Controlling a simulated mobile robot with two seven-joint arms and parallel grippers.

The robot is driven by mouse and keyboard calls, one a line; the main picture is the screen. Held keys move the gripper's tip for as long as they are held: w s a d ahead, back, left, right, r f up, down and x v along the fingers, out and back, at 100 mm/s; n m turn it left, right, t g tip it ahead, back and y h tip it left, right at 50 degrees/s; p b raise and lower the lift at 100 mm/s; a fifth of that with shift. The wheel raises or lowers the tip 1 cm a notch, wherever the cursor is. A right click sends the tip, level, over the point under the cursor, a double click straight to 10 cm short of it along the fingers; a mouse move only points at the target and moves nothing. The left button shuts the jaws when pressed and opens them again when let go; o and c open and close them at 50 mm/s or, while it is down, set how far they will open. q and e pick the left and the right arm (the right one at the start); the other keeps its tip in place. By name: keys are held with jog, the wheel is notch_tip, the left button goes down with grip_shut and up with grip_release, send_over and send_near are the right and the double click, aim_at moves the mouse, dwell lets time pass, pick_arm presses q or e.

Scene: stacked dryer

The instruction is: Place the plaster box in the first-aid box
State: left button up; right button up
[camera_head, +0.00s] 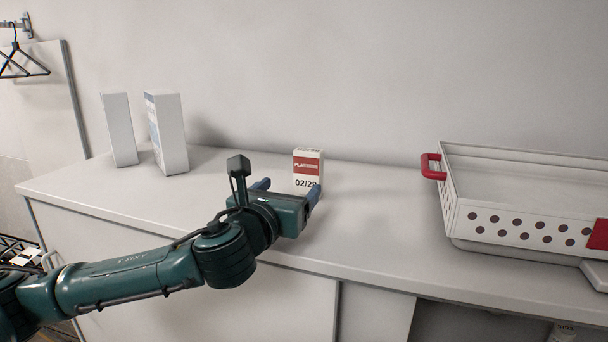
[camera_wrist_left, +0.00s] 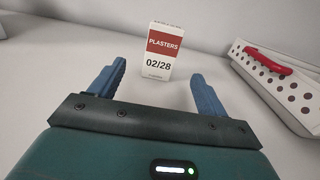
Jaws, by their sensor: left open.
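The plaster box (camera_head: 308,168) is small, white and red, and stands upright on the white counter near the wall. In the left wrist view the plaster box (camera_wrist_left: 160,52) stands just beyond the fingertips, roughly midway between them. My left gripper (camera_head: 288,186) is open and empty, low over the counter in front of the box; its two blue fingers also show in the left wrist view (camera_wrist_left: 158,80). The first-aid box (camera_head: 520,212) is a white open container with dark dots and red handles, at the right. Its floor is hidden. My right gripper is out of view.
Two tall white cartons (camera_head: 118,130) (camera_head: 167,132) stand at the left end of the counter (camera_head: 385,235). The counter between the plaster box and the first-aid box is clear. The wall is close behind. Hangers (camera_head: 22,66) hang at the far left.

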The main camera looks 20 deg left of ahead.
aim_at(306, 172)
pick_arm(q)
jog(key=w, duration=0.3)
jog(key=w+p, duration=0.1)
jog(key=w, duration=0.3)
jog(key=w+p, duration=0.1)
jog(key=w, duration=0.3)
jog(key=shift+d+r, duration=0.1)
jog(key=shift+d, duration=0.2)
jog(key=shift+c, duration=0.4)
jog(key=c, duration=1.1)
